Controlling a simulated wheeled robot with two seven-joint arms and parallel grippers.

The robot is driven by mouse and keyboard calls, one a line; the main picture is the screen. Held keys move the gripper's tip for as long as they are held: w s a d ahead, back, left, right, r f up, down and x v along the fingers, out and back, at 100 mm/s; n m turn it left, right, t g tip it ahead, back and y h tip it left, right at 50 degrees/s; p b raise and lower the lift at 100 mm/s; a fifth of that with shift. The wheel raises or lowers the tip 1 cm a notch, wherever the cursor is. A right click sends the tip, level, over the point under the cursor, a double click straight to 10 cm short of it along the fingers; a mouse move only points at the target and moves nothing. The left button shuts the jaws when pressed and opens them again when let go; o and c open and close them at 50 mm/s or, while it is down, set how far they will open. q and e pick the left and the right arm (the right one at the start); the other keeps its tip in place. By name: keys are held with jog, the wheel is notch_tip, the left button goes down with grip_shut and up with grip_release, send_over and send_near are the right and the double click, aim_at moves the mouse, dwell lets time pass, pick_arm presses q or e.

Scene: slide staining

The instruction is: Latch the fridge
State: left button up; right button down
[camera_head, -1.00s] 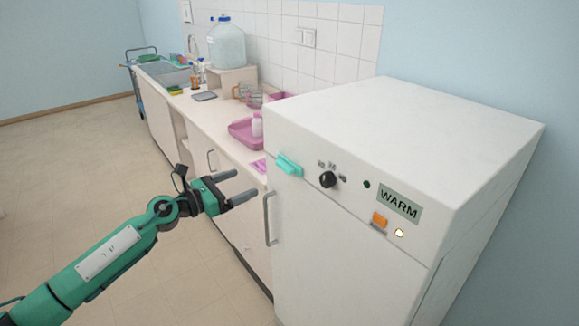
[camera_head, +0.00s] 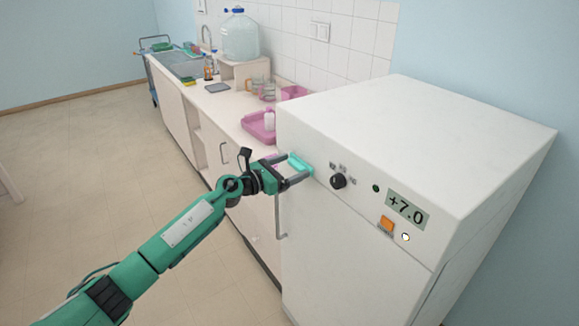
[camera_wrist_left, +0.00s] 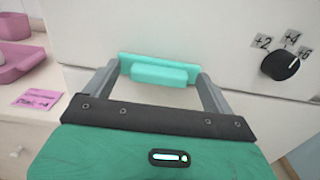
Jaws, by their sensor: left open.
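The fridge (camera_head: 350,240) is a white box-shaped unit at the right in the head view, with its door shut as far as I can see. A turquoise latch (camera_head: 299,164) sits at the upper left of its front; in the left wrist view the latch (camera_wrist_left: 160,74) lies level across a flat plate. My left gripper (camera_head: 298,169) is open, its two grey fingers at either end of the latch. In the left wrist view the fingertips (camera_wrist_left: 158,75) reach the fridge front beside the latch; I cannot tell whether they touch it. My right gripper is not in view.
A black knob (camera_head: 339,181), a display reading +7.0 (camera_head: 407,208) and an orange switch (camera_head: 387,223) are on the fridge front. A vertical door handle (camera_head: 279,216) hangs below the latch. The counter with a pink tray (camera_head: 258,127) runs back left.

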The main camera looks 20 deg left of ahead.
pick_arm(q)
jog(key=c, duration=1)
